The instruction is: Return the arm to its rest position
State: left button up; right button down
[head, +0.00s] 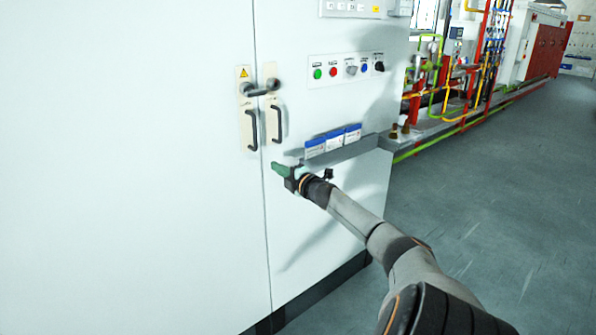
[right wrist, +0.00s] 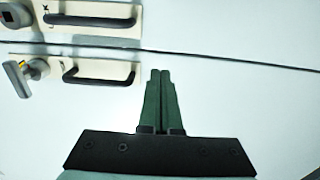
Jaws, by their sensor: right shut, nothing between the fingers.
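My right arm reaches in from the lower right of the head view. Its gripper (head: 278,169) is in front of the white cabinet (head: 140,200), below the door handles and near the door seam. In the right wrist view the two green fingers (right wrist: 160,78) are together, with nothing between them. No contact with the cabinet shows. My left gripper is not in view.
Two black pull handles (head: 252,130) (head: 276,124) and a turn handle (head: 262,88) stick out above the gripper. A ledge with blue-and-white boxes (head: 333,141) is close by on its right. A button panel (head: 346,68) is above. Open floor (head: 470,240) lies right.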

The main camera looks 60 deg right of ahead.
jog(key=shift+s+d+r, duration=0.1)
jog(key=shift+s+d, duration=0.3)
jog(key=shift+s, duration=0.45)
jog(key=shift+s+d+f, duration=0.1)
jog(key=shift+s+d, duration=0.25)
jog(key=shift+s, duration=0.55)
jog(key=shift+s+d+r, duration=0.1)
jog(key=shift+s+d, duration=0.3)
jog(key=shift+s, duration=0.45)
jog(key=s+a+f+m+g+y+p, duration=0.1)
jog(key=s+a+f+m+g+y, duration=0.15)
jog(key=a+f, duration=1)
jog(key=s+a+f+m+g+y+p, duration=0.2)
jog(key=s+a+f+m, duration=0.1)
jog(key=a+f, duration=1)
jog(key=s+a+m+g+y, duration=0.1)
jog(key=s+a, duration=0.3)
jog(key=a, duration=0.7)
jog(key=s+a+f+m+g+y+p, duration=0.1)
jog(key=s+a+m, duration=0.2)
jog(key=a, duration=0.8)
jog(key=s+a+m+g+y+p, duration=0.1)
jog(key=s+a+m+y, duration=0.1)
jog(key=s+a, duration=0.4)
jog(key=a, duration=0.5)
jog(key=shift+f, duration=0.15)
jog(key=shift+s+d+m, duration=0.1)
jog(key=shift+m, duration=0.15)
